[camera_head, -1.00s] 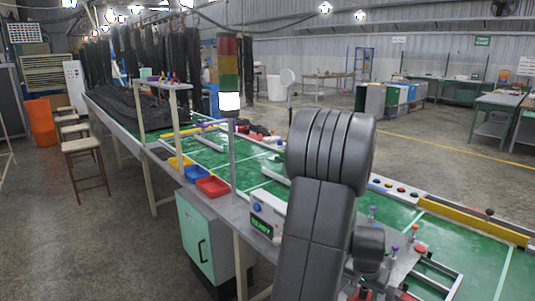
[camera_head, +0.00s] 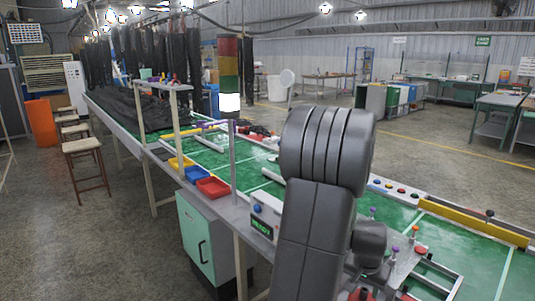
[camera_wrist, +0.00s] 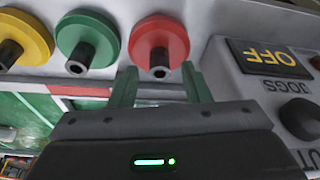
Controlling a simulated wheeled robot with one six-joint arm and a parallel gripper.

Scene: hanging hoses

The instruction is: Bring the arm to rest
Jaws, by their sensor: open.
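My gripper (camera_wrist: 160,88) shows in the wrist view with its two green fingers apart and nothing between them. A red round knob (camera_wrist: 159,42) with a dark stem lies just beyond the fingertips, and I cannot tell whether they touch it. In the head view my grey arm stands in front of the bench, and my gripper is hidden or too unclear to make out there.
A green knob (camera_wrist: 89,38) and a yellow knob (camera_wrist: 22,36) sit left of the red one. A panel reading OFF (camera_wrist: 270,58) is at the right. The long green-topped bench (camera_head: 400,212) carries a signal tower (camera_head: 229,75), a yellow bar (camera_head: 470,222) and small bins (camera_head: 213,186).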

